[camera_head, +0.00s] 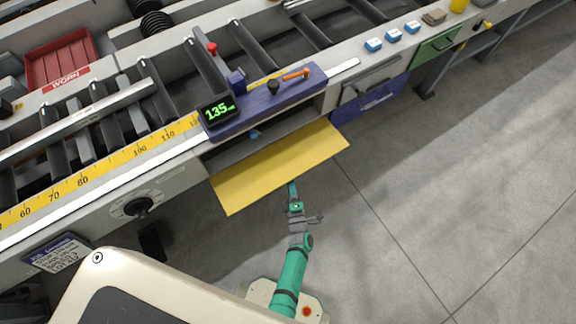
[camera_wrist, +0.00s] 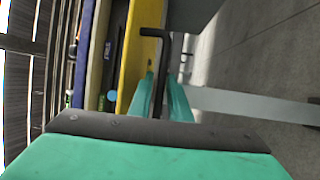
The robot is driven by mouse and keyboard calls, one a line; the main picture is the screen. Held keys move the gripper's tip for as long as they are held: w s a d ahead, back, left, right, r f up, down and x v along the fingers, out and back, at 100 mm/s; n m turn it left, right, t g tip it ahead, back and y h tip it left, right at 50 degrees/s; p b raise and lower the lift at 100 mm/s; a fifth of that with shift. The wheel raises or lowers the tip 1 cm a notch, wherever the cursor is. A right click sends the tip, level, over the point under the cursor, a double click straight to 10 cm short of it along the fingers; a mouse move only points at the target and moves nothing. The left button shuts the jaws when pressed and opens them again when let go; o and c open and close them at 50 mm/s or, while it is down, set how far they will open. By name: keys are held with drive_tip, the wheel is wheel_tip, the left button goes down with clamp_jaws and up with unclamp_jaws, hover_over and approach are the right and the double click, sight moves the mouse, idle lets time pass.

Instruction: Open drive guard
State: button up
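The drive guard is a yellow panel (camera_head: 280,166) on the front of the machine, tilted outward with a dark opening behind its upper edge. In the wrist view the yellow guard (camera_wrist: 131,50) shows nearly edge-on, with a black bar handle (camera_wrist: 154,32) on its outer side. The handle is hidden in the head view. My gripper (camera_head: 292,186) is at the guard's outer lower edge. In the wrist view the teal fingers of my gripper (camera_wrist: 161,88) lie on either side of the handle's bar and appear closed on it; any small gap is hard to see.
A blue knob (camera_head: 254,134) shows in the opening behind the guard. A purple console with a green display (camera_head: 220,111) sits above. A dial (camera_head: 139,207) is on the machine front at left. The grey floor (camera_head: 430,190) to the right is clear.

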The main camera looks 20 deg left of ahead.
sight(288, 166)
drive_tip(key=shift+x, duration=1.9)
drive_tip(key=shift+c, duration=0.3)
clamp_jaws()
drive_tip(key=shift+d, duration=0.1)
